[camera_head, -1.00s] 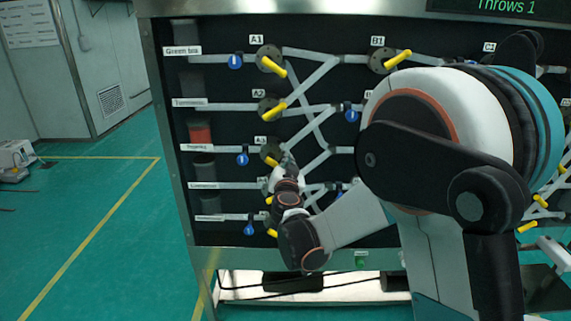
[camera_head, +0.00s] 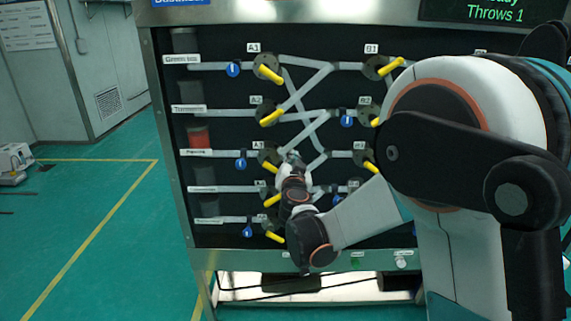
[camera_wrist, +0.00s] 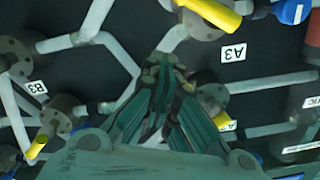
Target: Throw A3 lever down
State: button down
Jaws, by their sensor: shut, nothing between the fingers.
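The A3 lever (camera_head: 270,166) is a yellow handle on a dark round hub, beside the A3 label in the head view. It slants down to the right. A yellow lever (camera_wrist: 212,14) shows at the top of the wrist view above the A3 label (camera_wrist: 233,52). My gripper (camera_head: 291,158) is just right of the A3 lever in the head view, close to the panel. In the wrist view its fingers (camera_wrist: 167,62) are together and empty, below and left of that lever. Whether they touch it cannot be told.
The A2 lever (camera_head: 272,116) is above and the A4 lever (camera_head: 272,200) below my gripper. Blue handles, such as one left of A3 (camera_head: 240,164), and grey pipes surround it. My arm hides much of the panel's right side.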

jog(key=s+p, duration=0.1)
jog(key=s, duration=0.8)
jog(key=shift+s+a, duration=0.15)
jog(key=shift+a, duration=0.05)
